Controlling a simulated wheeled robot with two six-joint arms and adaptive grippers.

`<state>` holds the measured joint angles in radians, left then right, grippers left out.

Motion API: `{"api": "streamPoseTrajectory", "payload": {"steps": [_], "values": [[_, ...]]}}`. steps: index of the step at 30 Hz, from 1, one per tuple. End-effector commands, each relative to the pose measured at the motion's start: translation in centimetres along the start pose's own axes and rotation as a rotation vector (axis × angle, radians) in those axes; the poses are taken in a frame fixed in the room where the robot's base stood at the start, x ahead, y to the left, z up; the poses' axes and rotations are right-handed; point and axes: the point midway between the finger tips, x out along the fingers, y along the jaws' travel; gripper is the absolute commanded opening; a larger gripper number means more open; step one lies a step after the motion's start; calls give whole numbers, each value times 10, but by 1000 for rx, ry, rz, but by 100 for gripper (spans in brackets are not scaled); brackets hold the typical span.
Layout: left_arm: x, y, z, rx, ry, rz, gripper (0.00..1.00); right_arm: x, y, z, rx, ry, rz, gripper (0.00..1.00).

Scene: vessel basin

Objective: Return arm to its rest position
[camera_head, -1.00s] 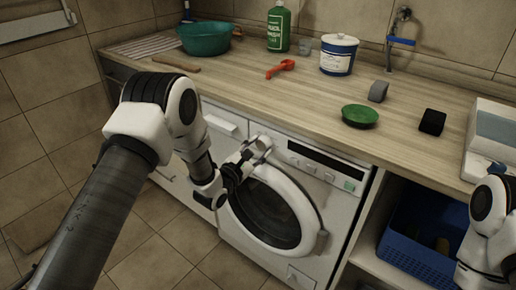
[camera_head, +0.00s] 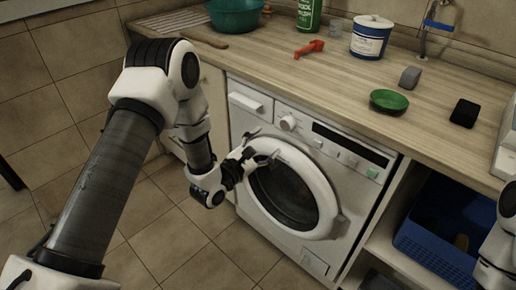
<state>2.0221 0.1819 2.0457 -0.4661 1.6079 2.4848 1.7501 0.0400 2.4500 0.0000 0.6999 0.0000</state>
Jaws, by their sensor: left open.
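My left arm (camera_head: 165,75) comes in from the left and bends down in front of the counter. My left gripper (camera_head: 263,147) is open and empty, its fingers pointing right. In the picture it overlaps the upper left of the round door (camera_head: 318,178) of the washing machine (camera_head: 352,152); I cannot tell whether it touches. The door looks closed. Part of my right arm (camera_head: 497,250) shows at the lower right edge; its gripper is not in view.
The wooden counter (camera_head: 330,85) holds a teal basin (camera_head: 236,15), a green bottle (camera_head: 309,14), a red tool (camera_head: 309,48), a white-and-blue tub (camera_head: 371,38) and a green dish (camera_head: 389,100). A blue crate (camera_head: 440,235) sits on the shelf below. The tiled floor at left is clear.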

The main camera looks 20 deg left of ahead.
Motion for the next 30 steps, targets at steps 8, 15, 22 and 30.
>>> {"api": "streamPoseTrajectory", "payload": {"steps": [8,15,22,30], "values": [[-38,0,0,-1,-1,1,72,0,0,0,0,0,0,0],[-38,0,0,0,-1,0,72,0,0,0,0,0,0,0],[-39,0,2,-2,4,-4,72,-5,0,0,0,0,0,0],[-100,-68,-11,116,302,-262,72,-78,-1,0,0,1,0,0]]}}
